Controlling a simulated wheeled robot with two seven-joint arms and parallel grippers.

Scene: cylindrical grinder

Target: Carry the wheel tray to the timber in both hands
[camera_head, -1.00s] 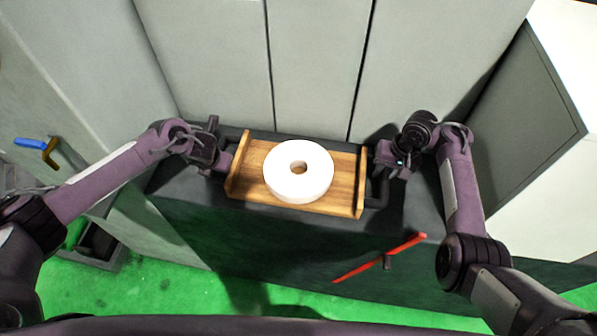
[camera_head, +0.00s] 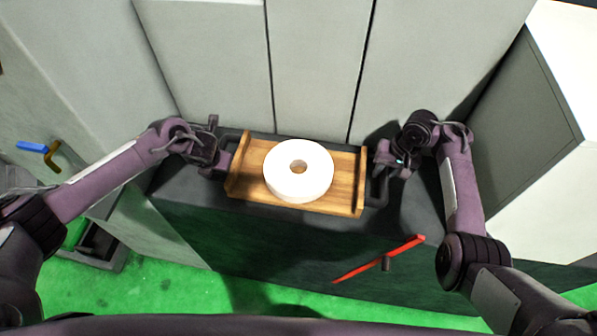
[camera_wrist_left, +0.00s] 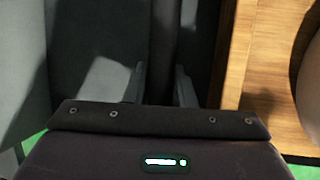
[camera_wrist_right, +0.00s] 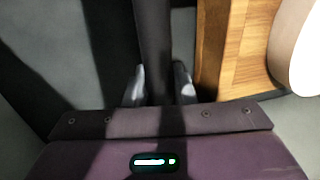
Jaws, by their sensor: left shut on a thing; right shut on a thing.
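The wheel tray (camera_head: 254,190) is a wooden tray with raised end boards and a dark bar handle at each end. A thick white grinding wheel (camera_head: 316,180) with a centre hole lies flat on it. My left gripper (camera_head: 226,162) is shut on the left handle (camera_wrist_left: 163,40), and my right gripper (camera_head: 380,160) is shut on the right handle (camera_wrist_right: 152,35). The tray looks about level over a dark ledge; I cannot tell whether it touches. The wheel's edge also shows in the right wrist view (camera_wrist_right: 300,50). I cannot make out the timber.
The dark ledge (camera_head: 420,205) lies below the tray, with pale grey panels (camera_head: 315,60) close behind. A red lever (camera_head: 375,260) sticks out of the dark front face. A blue-ended handle (camera_head: 32,146) is at far left. Green floor (camera_head: 150,290) shows in front.

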